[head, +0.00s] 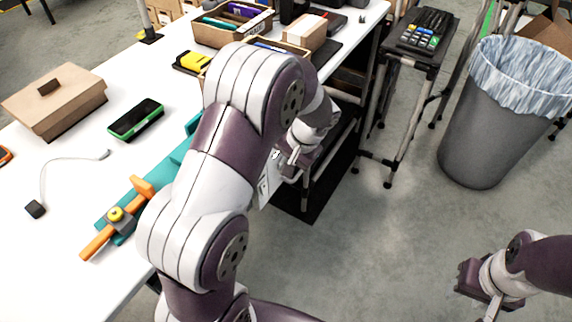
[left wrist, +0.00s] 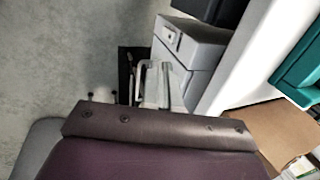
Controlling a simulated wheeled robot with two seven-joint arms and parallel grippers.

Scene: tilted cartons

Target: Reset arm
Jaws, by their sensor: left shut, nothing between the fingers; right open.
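My left arm rises from the bottom middle of the head view and bends over the right edge of the white table (head: 60,255). Its gripper (head: 287,160) hangs just past that edge, partly hidden by the arm. My right gripper (head: 492,308) is low at the right of the head view, over bare floor. It is open and empty, and its fingertips are close to the bottom edge of the picture.
A grey bin (head: 485,140) with a liner stands right, beside a small stand with a keypad machine (head: 425,32). The floor between is free.

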